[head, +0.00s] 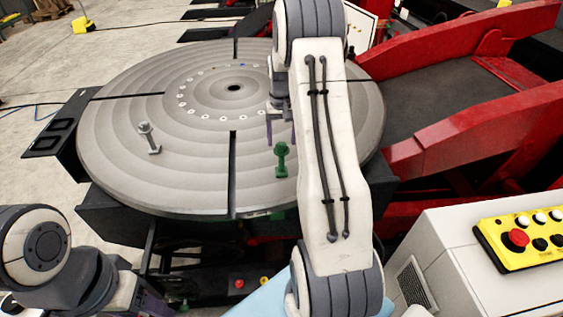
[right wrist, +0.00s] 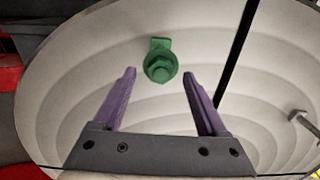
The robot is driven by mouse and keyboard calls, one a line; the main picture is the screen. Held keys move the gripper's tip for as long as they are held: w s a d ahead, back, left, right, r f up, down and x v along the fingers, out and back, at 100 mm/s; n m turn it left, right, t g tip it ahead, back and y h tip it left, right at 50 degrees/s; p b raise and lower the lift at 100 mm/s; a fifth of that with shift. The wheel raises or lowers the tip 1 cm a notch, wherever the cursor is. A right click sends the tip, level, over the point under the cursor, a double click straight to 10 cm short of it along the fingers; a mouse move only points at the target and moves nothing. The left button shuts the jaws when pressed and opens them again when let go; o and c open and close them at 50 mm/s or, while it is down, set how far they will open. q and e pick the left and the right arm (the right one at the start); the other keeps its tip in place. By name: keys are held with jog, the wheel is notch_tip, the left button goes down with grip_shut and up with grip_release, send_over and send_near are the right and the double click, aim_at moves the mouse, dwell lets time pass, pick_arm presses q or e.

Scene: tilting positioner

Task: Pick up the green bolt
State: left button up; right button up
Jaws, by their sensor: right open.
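The green bolt (head: 281,160) stands on the round grey turntable (head: 190,190), toward its front right, near a dark slot. My right gripper (head: 281,141) points down over the turntable, with the bolt just below its purple fingertips in the head view. In the right wrist view the green bolt (right wrist: 160,66) shows centred at the gap between the open fingers (right wrist: 159,74), with clear space on both sides. The fingers do not touch it. My left arm is at the lower left of the head view; its gripper is mostly cut off, and its jaws cannot be judged.
A grey bolt (head: 148,138) stands on the turntable at the left and shows at the right wrist view's edge (right wrist: 303,122). A ring of small holes surrounds the centre. Red frame beams (head: 470,135) and a yellow button box (head: 520,240) lie to the right.

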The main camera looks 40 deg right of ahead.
jog(key=p, duration=0.2)
send_over(281, 170)
jog(key=f, duration=0.8)
jog(key=shift+w+d, duration=0.35)
jog(key=shift+r, duration=0.15)
grip_shut()
